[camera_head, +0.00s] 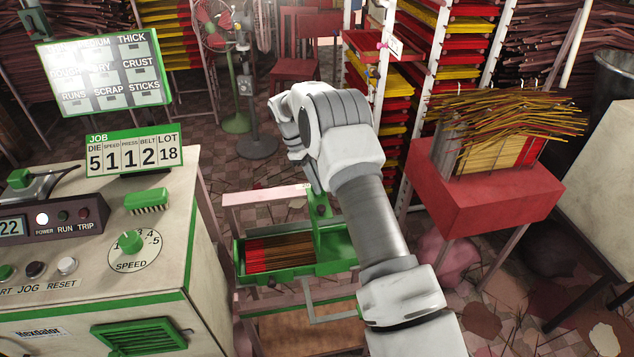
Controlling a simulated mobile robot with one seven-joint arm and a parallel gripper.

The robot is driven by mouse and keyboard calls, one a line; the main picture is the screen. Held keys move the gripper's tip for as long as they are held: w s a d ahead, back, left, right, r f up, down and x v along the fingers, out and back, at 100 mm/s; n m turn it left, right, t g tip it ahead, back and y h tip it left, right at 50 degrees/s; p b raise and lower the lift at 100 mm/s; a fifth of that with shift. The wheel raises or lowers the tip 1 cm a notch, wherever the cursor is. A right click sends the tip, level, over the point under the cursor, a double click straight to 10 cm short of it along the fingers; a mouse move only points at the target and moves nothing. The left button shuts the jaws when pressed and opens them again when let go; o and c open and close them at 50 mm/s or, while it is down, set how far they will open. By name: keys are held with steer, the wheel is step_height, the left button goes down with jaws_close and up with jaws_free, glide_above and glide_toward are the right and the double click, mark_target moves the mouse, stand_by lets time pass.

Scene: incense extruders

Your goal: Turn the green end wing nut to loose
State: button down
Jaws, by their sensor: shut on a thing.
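My gripper (314,188) points down from my white and grey wrist in the middle of the view. Its fingertips are shut at the top of an upright green bracket (328,236) on the green stick tray (345,267). The green end wing nut is at the fingertips and mostly hidden by them. How far it is turned cannot be seen. Brown and red incense sticks (285,252) lie in the tray left of the bracket.
A cream machine (120,270) with a green speed knob (130,242), buttons and a brush (147,201) stands at left. A red stand (485,192) with yellow sticks is at right. A stick rack (430,60) and fan (215,25) stand behind.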

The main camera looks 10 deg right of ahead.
steer(key=shift+n, duration=0.6)
steer(key=shift+t, duration=0.3)
steer(key=c, duration=1)
jaws_free()
steer(key=shift+a+r, duration=0.1)
steer(key=p+v, duration=0.2)
steer(key=v, duration=1.5)
steer(key=shift+a, duration=0.25)
